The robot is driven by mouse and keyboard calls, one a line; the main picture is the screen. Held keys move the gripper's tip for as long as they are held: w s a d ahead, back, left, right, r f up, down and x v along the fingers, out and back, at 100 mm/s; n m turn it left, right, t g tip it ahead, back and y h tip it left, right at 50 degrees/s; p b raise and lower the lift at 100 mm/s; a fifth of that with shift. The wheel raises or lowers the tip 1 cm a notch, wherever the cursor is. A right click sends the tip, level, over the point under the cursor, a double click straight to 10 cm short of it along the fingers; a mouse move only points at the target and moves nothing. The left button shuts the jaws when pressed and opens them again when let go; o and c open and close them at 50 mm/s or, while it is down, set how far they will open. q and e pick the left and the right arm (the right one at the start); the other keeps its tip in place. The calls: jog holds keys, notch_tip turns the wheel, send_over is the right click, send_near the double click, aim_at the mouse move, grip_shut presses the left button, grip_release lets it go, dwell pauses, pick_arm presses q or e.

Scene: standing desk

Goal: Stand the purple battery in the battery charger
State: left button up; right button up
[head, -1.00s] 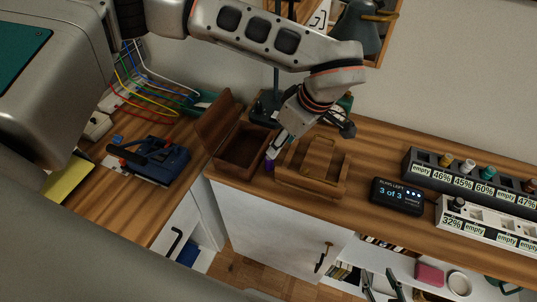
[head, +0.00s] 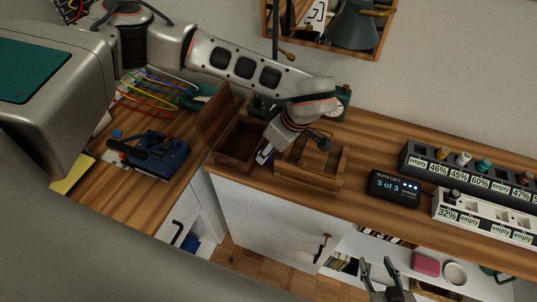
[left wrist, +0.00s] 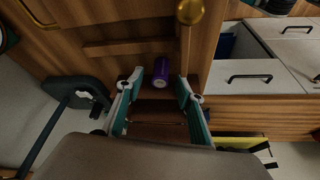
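The purple battery (left wrist: 162,76) shows in the left wrist view between and just beyond my left gripper's (left wrist: 161,84) fingertips, with a gap on both sides. My left gripper is open. In the head view my left gripper (head: 265,156) is low between the open wooden box and the wooden tray, and the battery is mostly hidden there. The dark charger strip (head: 405,165) at the right holds several coloured batteries; labels read percentages and "empty". My right gripper (head: 378,268) is open and empty at the bottom.
The lidded wooden box (head: 237,150) and wooden tray (head: 337,180) flank my left gripper closely. A small display (head: 395,188) reads "3 of 3". A blue device (head: 165,160) and cables lie left. A green clock (head: 342,104) stands behind. Clear desk lies between tray and display.

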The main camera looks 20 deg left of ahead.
pick_arm(q)
grip_shut()
jog(key=shift+r, duration=0.15)
notch_tip(320, 180, up, 20)
dwell(0.5)
